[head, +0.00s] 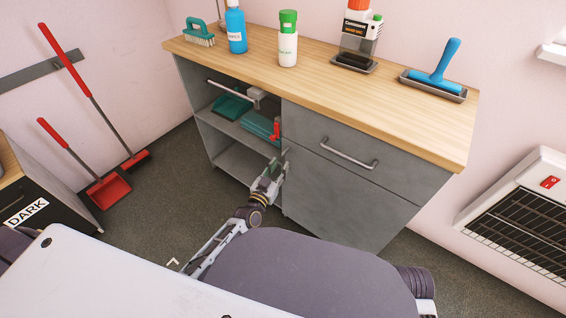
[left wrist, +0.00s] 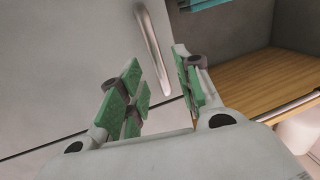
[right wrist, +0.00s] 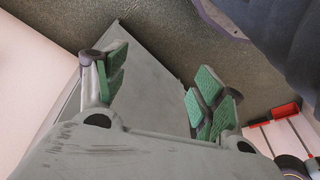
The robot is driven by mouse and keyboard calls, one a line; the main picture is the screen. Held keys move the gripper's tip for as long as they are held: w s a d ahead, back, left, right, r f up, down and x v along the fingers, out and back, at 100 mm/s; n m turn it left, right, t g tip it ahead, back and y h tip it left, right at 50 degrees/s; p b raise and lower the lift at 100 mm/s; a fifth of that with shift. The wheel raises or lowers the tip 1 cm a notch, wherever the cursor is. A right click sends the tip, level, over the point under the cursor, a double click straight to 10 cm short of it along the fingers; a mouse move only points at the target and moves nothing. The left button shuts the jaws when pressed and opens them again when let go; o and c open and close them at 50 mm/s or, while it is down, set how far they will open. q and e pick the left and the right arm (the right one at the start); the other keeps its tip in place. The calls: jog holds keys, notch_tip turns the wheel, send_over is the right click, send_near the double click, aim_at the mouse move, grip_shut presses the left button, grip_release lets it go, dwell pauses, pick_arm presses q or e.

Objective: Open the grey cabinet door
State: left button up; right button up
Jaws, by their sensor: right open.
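The grey cabinet (head: 330,185) stands against the wall under a wooden top. Its plain grey door (head: 365,205) is shut, below a drawer with a bar handle (head: 350,155). The left wrist view shows an upright metal handle (left wrist: 153,45) near the door's open-shelf edge. My left gripper (head: 281,158) is at that edge and mostly hides the handle in the head view. In the left wrist view, the fingers (left wrist: 158,75) are partly apart, with the handle between them and gaps visible. My right gripper (right wrist: 157,90) is open and empty; the head view does not show it.
Open shelves (head: 240,130) with teal cloths (head: 235,105) and a rail lie left of the door. Bottles, brushes and a roller (head: 436,75) stand on the top (head: 320,85). A heater (head: 515,215) is at right. Floor shows between the cabinet and the red dustpan (head: 108,190).

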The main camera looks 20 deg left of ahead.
aim_at(283, 161)
pick_arm(q)
jog(key=shift+w+d+b, duration=0.15)
jog(key=shift+w+b, duration=0.05)
jog(key=shift+w, duration=0.8)
jog(key=shift+w+d+b, duration=0.15)
jog(key=shift+w+b, duration=0.05)
jog(key=shift+w, duration=0.75)
pick_arm(e)
jog(key=shift+a+r, duration=0.1)
jog(key=shift+r, duration=0.8)
pick_arm(q)
jog(key=shift+c, duration=0.4)
grip_shut()
pick_arm(e)
jog(key=shift+f, duration=0.1)
